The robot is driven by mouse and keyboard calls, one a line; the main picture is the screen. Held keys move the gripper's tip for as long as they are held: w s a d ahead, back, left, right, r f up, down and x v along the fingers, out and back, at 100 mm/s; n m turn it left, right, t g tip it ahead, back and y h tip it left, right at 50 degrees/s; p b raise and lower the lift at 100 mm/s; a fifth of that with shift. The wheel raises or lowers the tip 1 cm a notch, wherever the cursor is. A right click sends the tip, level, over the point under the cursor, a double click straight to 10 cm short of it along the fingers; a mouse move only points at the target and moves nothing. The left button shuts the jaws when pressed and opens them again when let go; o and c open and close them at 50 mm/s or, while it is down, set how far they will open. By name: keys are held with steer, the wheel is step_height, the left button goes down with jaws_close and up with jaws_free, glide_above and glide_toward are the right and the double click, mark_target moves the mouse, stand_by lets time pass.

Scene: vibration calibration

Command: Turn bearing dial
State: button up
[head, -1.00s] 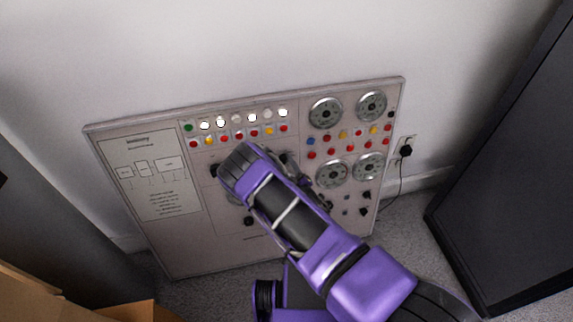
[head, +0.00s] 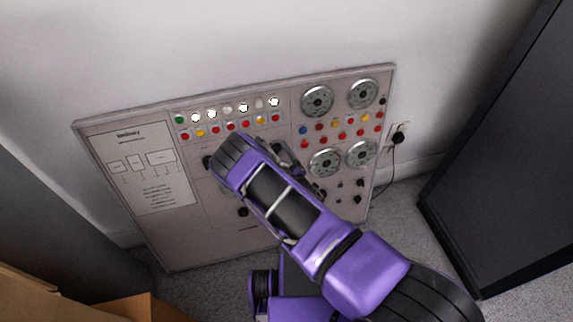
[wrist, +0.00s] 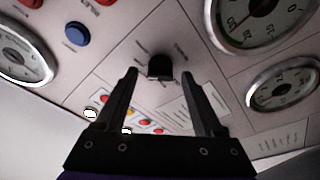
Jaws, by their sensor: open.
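A control panel (head: 160,253) leans against the wall in the head view. In the wrist view a small black dial knob (wrist: 160,65) stands on the panel, with small printed labels around it that I cannot read. My gripper (wrist: 160,77) is open, and its two dark fingers point at the panel, one on each side of the knob in the picture. I cannot tell whether they touch it. In the head view my arm covers the gripper and this part of the panel.
Round gauges surround the knob in the wrist view, one at left (wrist: 18,58) and two at right (wrist: 284,92). A blue button (wrist: 76,33) is nearby. In the head view a dark cabinet (head: 505,160) stands right, a plug (head: 397,138) is on the wall, and cardboard (head: 45,300) lies lower left.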

steer(key=p+v, duration=0.3)
steer(key=v, duration=1.4)
